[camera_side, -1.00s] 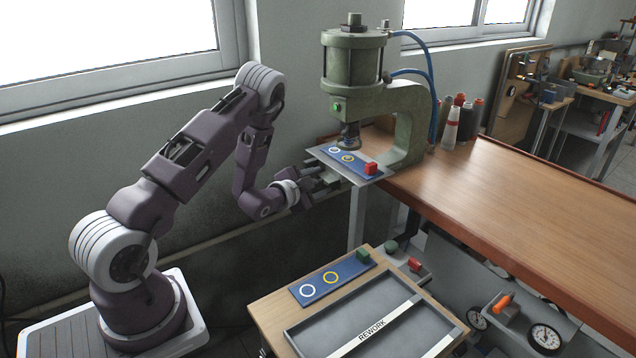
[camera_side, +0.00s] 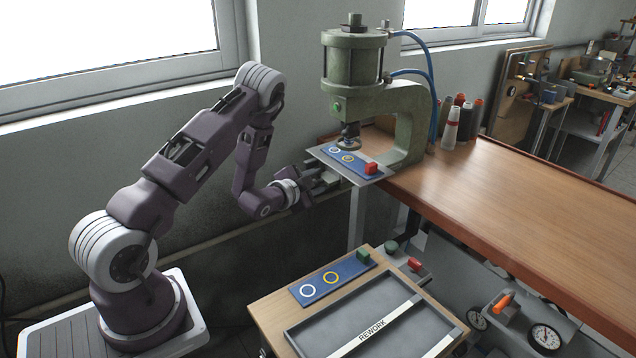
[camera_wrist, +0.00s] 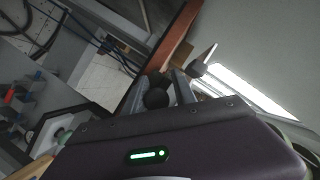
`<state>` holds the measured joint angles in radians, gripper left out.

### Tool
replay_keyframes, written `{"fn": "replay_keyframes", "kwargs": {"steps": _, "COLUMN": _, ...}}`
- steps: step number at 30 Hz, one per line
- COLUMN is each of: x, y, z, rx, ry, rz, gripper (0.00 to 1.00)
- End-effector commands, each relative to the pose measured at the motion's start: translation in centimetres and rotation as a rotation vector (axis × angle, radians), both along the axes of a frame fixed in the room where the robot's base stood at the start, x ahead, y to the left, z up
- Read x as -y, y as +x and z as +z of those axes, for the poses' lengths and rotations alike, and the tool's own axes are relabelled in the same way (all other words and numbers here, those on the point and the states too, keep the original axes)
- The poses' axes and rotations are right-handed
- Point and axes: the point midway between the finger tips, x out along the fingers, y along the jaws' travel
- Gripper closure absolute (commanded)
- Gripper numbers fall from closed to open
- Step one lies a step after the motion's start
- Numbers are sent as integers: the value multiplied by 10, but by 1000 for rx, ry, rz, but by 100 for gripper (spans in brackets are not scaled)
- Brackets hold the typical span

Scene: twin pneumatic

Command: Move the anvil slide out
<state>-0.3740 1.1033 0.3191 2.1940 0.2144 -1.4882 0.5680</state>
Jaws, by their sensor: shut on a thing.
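The anvil slide (camera_side: 373,179) is a flat grey plate under the green press (camera_side: 355,63), reaching over the bench's left end. A blue strip (camera_side: 356,164) on it carries a white ring, a yellow ring and a red block (camera_side: 371,168). The press's round ram foot hangs over the plate's back part. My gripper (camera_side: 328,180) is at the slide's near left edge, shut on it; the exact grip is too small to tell. In the wrist view, a dark round knob (camera_wrist: 157,97) shows by the fingers; the plate's top is not clearly visible there.
A second blue strip (camera_side: 331,281) with two rings and a green block lies on the lower wooden table, beside a grey REWORK tray (camera_side: 302,338). Bottles (camera_side: 451,128) stand behind the press. Blue hoses run behind it. The wooden bench (camera_side: 510,200) is clear to the right.

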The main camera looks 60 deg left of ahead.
Motion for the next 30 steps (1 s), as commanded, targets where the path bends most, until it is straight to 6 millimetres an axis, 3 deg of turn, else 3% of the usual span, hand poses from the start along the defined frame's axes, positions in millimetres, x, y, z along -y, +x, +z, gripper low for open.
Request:
{"fn": "replay_keyframes", "kwargs": {"steps": 1, "x": 7, "y": -1, "z": -7, "rx": -18, "ry": -15, "rz": -13, "gripper": 100}}
{"fn": "replay_keyframes", "kwargs": {"steps": 25, "x": 9, "y": -2, "z": -8, "rx": -21, "ry": -19, "rz": -14, "gripper": 100}}
{"fn": "replay_keyframes", "kwargs": {"steps": 30, "x": 7, "y": -24, "z": -10, "rx": -27, "ry": -18, "rz": -11, "gripper": 100}}
